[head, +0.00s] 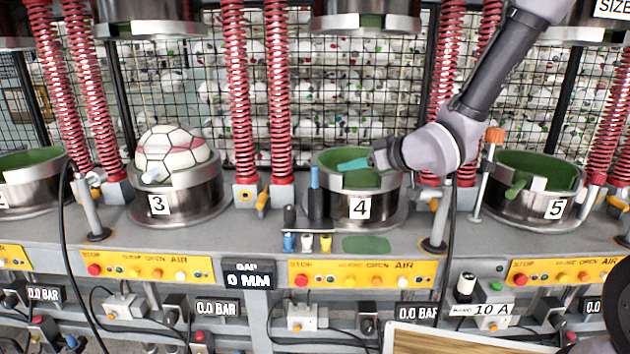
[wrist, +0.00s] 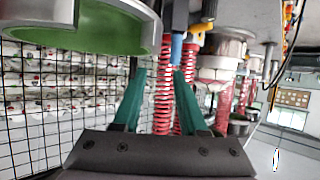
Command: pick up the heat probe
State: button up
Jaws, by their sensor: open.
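A slim upright tool with a blue top (head: 315,177) and a dark lower part stands at the left front of station 4; I take it for the heat probe. In the wrist view a blue piece (wrist: 177,48), probably the same tool, shows beyond the fingers near the right fingertip. My gripper (head: 341,166) has teal fingers and hangs over the green-lined cup of station 4, to the right of the blue top. In the wrist view my gripper (wrist: 159,74) is open and empty, apart from the blue piece.
The metal cup numbered 4 (head: 340,209) is beneath my gripper. A dark-topped tool (head: 289,217) stands left of the blue one, with small coloured pieces in front. Red springs (head: 278,95) rise behind on the left. A panelled ball (head: 172,152) sits in cup 3.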

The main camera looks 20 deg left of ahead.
aim_at(318, 171)
jog(key=shift+n+y, duration=0.3)
jog(key=shift+y, duration=0.2)
jog(key=a, duration=0.2)
jog(key=a+f, duration=0.1)
jog(key=w+a+f, duration=0.1)
jog(key=a, duration=0.1)
jog(key=shift+a+f, duration=0.15)
jog(key=shift+a, duration=0.15)
jog(key=shift+x, duration=3)
jog(key=shift+s+a, duration=0.1)
jog(key=shift+s, duration=0.05)
grip_shut()
